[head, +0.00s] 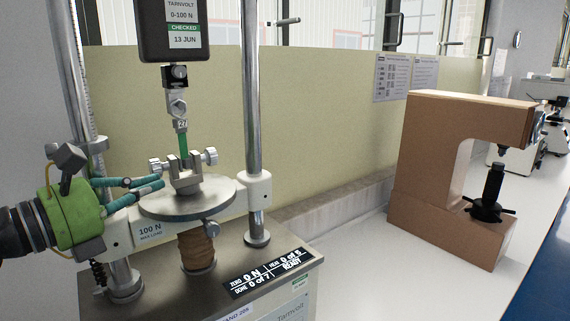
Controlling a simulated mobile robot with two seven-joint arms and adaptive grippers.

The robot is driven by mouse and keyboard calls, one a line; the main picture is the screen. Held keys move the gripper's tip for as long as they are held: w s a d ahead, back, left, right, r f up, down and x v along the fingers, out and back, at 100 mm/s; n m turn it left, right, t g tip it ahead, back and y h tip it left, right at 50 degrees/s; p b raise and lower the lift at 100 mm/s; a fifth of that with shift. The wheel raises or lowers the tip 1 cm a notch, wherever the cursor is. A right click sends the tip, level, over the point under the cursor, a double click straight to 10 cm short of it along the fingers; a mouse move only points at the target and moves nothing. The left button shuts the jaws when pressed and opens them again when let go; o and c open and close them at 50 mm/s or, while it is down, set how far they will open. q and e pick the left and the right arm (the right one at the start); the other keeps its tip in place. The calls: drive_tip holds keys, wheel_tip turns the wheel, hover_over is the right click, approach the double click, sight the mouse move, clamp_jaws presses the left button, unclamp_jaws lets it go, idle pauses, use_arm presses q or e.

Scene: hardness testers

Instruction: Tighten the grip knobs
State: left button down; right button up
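The test stand holds a lower grip (186,181) on a round metal plate (190,203). A left grip knob (155,165) and a right grip knob (210,156) stick out from its sides. A green strip (183,144) stands upright between this lower grip and the upper grip (177,104), which hangs under the dark force gauge (173,30). My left gripper (162,181), with a green body and teal fingers, reaches in from the left. Its fingertips are close together just below the left knob; whether they touch it is unclear. My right gripper is out of view.
Two steel columns (252,90) flank the grip. A small sign (265,273) on the stand's base reads 0 N and READY. A brown hardness tester (405,210) stands on the white bench at right, with microscopes (545,125) beyond. Bench between is clear.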

use_arm(q)
drive_tip(key=shift+w+a+r, duration=0.1)
drive_tip(key=shift+r, duration=0.1)
drive_tip(key=shift+r, duration=1.15)
idle(0.5)
idle(0.4)
drive_tip(key=b+v, duration=0.5)
drive_tip(key=v, duration=0.1)
drive_tip(key=shift+w+a, duration=0.3)
